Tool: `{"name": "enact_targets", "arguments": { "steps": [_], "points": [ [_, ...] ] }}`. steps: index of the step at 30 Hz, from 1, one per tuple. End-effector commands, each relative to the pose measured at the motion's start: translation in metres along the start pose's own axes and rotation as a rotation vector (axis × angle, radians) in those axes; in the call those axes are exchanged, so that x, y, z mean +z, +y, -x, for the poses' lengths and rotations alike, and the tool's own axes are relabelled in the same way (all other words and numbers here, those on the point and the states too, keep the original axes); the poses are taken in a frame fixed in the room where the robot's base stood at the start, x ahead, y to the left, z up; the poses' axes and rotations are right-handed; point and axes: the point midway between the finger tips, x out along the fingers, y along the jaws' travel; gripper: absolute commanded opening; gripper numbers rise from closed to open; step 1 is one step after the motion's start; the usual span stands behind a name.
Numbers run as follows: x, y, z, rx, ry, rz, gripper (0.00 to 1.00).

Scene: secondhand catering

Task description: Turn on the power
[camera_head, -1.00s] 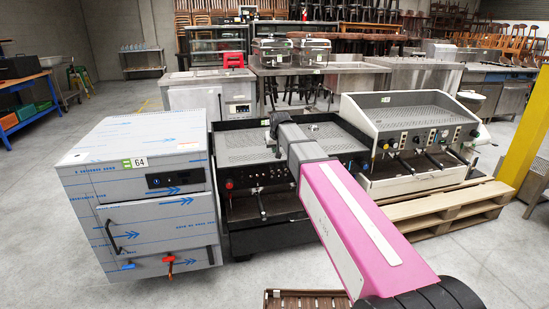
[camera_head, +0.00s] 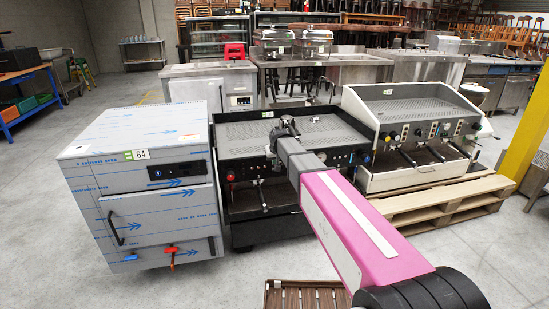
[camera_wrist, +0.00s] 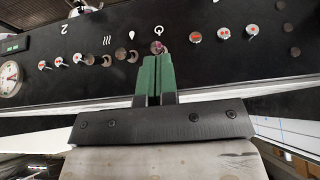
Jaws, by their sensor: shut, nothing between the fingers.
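The black coffee machine (camera_head: 230,140) stands in the middle of the head view. The wrist view shows its dark control panel (camera_wrist: 110,85) with a power symbol (camera_wrist: 158,31) and a small round switch (camera_wrist: 157,46) beneath it. My gripper (camera_wrist: 155,56) has its green fingers shut together, with the tips at that switch and partly covering it. I cannot tell whether they touch it. In the head view my gripper's end is over the machine's front, with the fingertips hidden by my arm. The switch's on or off state is not readable.
Red-marked buttons (camera_wrist: 226,37) sit right of the fingers; small toggles (camera_wrist: 60,62) and a round gauge (camera_wrist: 10,75) sit left. A steel oven (camera_head: 150,205) stands left of the machine, and a white coffee machine (camera_head: 365,115) on a pallet (camera_head: 440,203) right.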

Motion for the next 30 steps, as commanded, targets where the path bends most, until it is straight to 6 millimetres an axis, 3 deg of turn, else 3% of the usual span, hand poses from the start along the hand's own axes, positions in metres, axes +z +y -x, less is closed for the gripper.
{"name": "enact_targets", "arguments": {
  "steps": [30],
  "points": [
    [0.0070,0.0000,-0.0009,0.000,0.119,0.000,0.00]
  ]
}}
